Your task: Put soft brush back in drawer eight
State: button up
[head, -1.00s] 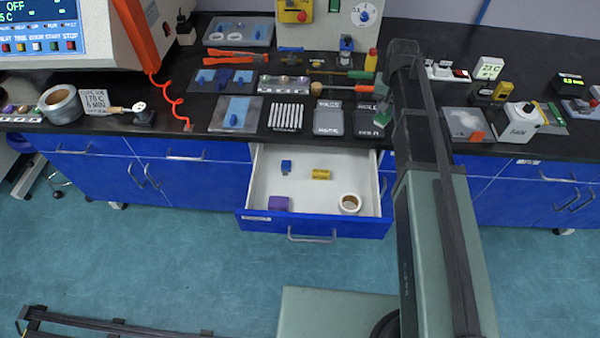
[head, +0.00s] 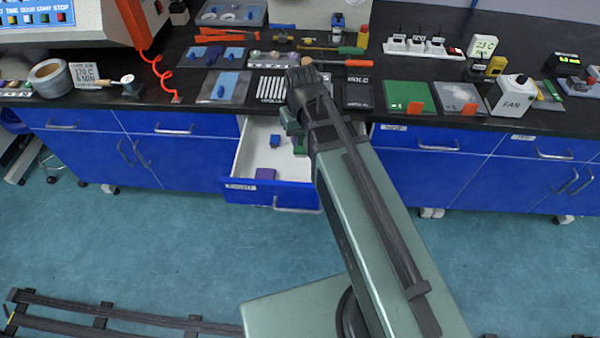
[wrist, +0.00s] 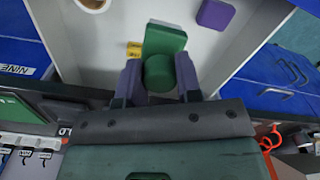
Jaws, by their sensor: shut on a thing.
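My gripper (wrist: 158,78) is shut on a green object, taken as the soft brush (wrist: 164,42), with a round green part between the fingers and a flat green block beyond. The brush is over the open drawer (wrist: 115,35). In the head view my arm covers most of the gripper, and only a bit of green (head: 299,148) shows beside it. The open drawer (head: 246,192) has a blue front; its label is too small to read. I cannot tell whether the brush touches the drawer floor.
Drawer floor near the purple block is bare. The black counter (head: 215,112) behind is crowded with tools and plates.

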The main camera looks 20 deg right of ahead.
notch_tip(320, 180, down, 14)
jog(key=b, duration=1.1)
jog(key=shift+f+b, duration=0.25)
jog(key=shift+b, duration=0.05)
jog(key=shift+r, duration=0.3)
jog(key=shift+f, duration=0.15)
jog(key=o, duration=0.4)
jog(key=shift+f, duration=0.1)
jog(key=o, duration=0.5)
jog(key=shift+c, duration=0.2)
